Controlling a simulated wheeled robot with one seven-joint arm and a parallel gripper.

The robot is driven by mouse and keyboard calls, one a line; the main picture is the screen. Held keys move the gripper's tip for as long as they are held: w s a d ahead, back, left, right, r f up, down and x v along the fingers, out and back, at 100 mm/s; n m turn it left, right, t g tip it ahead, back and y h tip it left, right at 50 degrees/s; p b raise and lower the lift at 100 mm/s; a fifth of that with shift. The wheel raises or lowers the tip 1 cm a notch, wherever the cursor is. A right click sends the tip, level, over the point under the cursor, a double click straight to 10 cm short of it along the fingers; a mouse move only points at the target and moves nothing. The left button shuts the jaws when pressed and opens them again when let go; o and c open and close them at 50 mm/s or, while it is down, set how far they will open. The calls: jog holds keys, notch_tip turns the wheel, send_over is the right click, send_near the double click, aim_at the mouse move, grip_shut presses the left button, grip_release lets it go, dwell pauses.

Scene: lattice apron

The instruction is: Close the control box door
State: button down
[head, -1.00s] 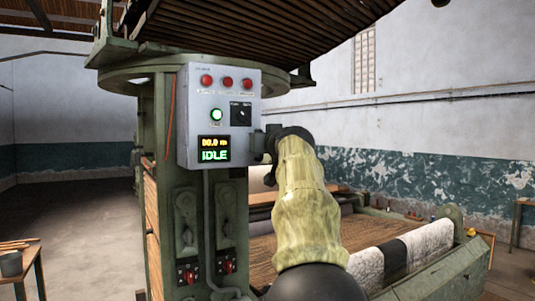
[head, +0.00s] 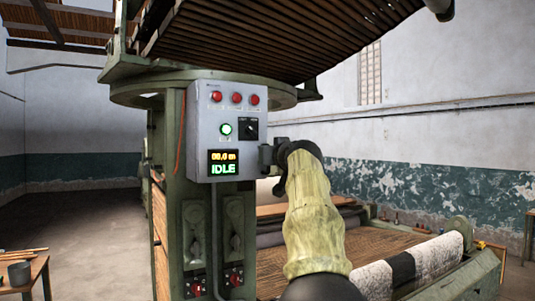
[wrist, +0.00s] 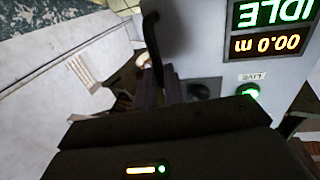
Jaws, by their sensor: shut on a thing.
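The grey control box (head: 200,130) is mounted on a green machine post. Its front, the door (head: 246,165), carries red buttons, a green lamp, a black switch and a display reading IDLE. The front looks nearly flush in the head view; any gap at its right edge is hidden. My gripper (head: 268,158) is at the right edge of the box. In the wrist view, the door (wrist: 205,45) appears upside down, with a black handle (wrist: 152,30) by its edge. My gripper's dark fingers (wrist: 160,88) are shut at that edge; the exact contact is unclear.
Two levers with red switches (head: 236,278) sit on the post below the box. A loom bed (head: 385,245) with a white and black roll lies to the right. A table (head: 30,275) stands at the lower left. The floor (head: 90,230) left of the machine is open.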

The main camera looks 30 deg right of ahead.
jog(key=shift+s+d+h, duration=0.15)
jog(key=shift+d+h, duration=0.15)
jog(key=shift+d, duration=0.3)
jog(key=c, duration=1.8)
grip_release()
jog(key=o, duration=0.3)
jog(key=shift+w+d+f, duration=0.25)
jog(key=shift+d, duration=0.35)
jog(key=shift+a, duration=0.15)
